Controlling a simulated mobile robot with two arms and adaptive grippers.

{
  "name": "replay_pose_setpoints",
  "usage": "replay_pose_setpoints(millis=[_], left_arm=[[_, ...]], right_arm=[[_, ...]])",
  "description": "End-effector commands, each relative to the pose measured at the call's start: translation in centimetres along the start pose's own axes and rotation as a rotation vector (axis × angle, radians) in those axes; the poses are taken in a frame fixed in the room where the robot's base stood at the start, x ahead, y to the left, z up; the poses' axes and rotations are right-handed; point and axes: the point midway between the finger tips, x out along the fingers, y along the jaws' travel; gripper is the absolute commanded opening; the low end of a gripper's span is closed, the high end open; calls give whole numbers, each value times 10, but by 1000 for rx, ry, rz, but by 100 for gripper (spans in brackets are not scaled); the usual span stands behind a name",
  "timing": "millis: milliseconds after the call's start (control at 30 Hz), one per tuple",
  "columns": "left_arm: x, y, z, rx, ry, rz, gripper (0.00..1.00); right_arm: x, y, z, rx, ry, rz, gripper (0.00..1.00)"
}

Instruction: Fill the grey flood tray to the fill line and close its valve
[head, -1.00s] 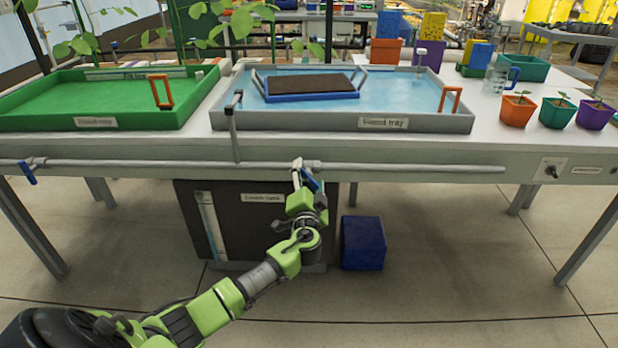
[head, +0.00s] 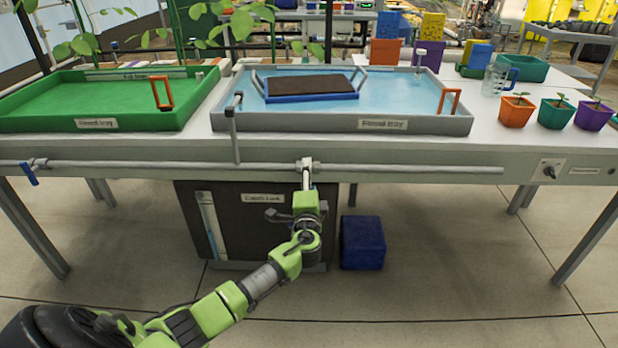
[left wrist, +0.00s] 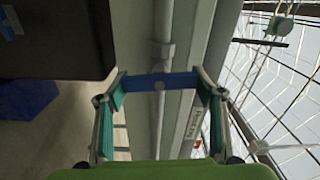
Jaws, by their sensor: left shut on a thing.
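The grey flood tray (head: 345,122) sits on the bench and holds clear blue water. A blue carrier with a dark mat (head: 310,87) sits in it. I cannot make out a fill line or the exact level. Below the tray, its valve (head: 306,165) is on the pipe along the bench front. My left gripper (head: 307,188) is at this valve, shut on its blue handle (left wrist: 160,82). In the left wrist view the handle spans between the fingers, across the pipe; in the head view it is hidden by the gripper. My right gripper is out of view.
A green tray (head: 95,124) stands left, with another blue valve handle (head: 29,174) below it. A dark catch tank (head: 255,225) and a blue box (head: 362,243) are under the bench. Potted seedlings (head: 556,114) and a clear jug (head: 494,78) stand right.

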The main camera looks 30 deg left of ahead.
Motion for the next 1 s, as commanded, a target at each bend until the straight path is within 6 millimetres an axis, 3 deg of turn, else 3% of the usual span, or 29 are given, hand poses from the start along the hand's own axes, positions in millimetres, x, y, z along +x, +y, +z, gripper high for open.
replay_pose_setpoints(millis=[300, 800, 833, 900, 1000], left_arm=[[0, 1, 0, 124, 1, 1, 40], [0, 2, 0, 148, 1, 1, 40], [0, 2, 0, 148, 1, 1, 64], [0, 2, 0, 148, 1, 1, 79], [0, 2, 0, 147, 1, 1, 79]], right_arm=[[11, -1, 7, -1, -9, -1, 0], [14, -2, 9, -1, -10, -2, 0], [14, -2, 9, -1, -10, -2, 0], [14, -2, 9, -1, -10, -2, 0], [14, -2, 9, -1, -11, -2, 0]])
